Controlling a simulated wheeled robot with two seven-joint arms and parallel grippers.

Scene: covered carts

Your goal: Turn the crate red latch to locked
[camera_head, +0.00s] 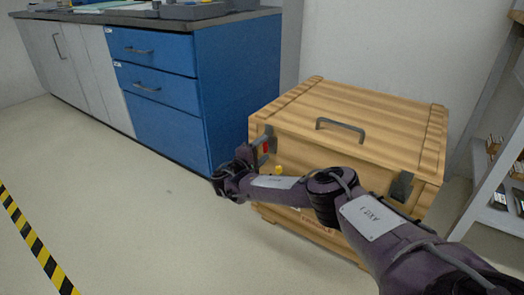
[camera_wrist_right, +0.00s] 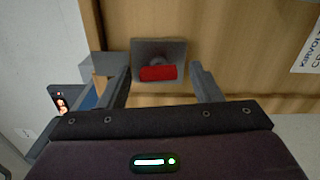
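A wooden crate (camera_head: 340,120) with a lid and a grey top handle (camera_head: 340,127) stands on the floor. Its red latch (camera_head: 265,147) is near the front left corner in the head view. In the right wrist view the red latch (camera_wrist_right: 158,73) lies level across a grey plate (camera_wrist_right: 160,50) on the wood. My right gripper (camera_wrist_right: 160,77) is open, with one finger on each side of the latch; I cannot tell whether either touches it. In the head view my right gripper (camera_head: 243,160) is beside the crate's left corner. My left gripper is not in view.
A blue drawer cabinet (camera_head: 160,90) stands behind and left of the crate. A shelf (camera_head: 500,190) stands at the right. A dark latch (camera_head: 402,186) is at the crate's right front. The floor at the left is clear, with yellow-black tape (camera_head: 35,240).

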